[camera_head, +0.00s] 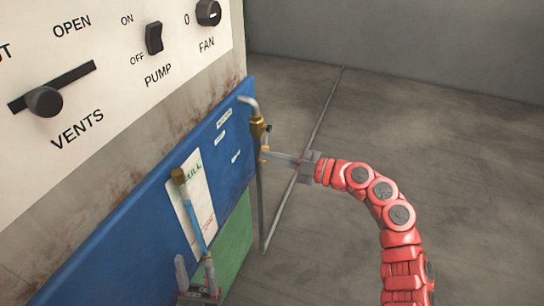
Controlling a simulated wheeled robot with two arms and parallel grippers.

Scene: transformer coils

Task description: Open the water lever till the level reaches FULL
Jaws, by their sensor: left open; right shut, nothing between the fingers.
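A brass water tap (257,129) with a bent grey spout stands on an upright pipe beside the blue panel. A small dark piece at its right side may be the lever, but it is too small to tell. My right gripper (266,154) is shut and empty, its fingertips at the tap's body just below that piece. A gauge tube (194,222) with a brown cap shows blue over most of its length. It stands before a white card (205,203) marked FULL near its top; the exact level is unclear. My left gripper (196,268) is open near the tube's lower end.
A white control panel (110,100) with VENTS slider (45,101), PUMP switch (154,38) and FAN knob (208,13) is above the blue panel (130,232). A green surface (236,238) is below.

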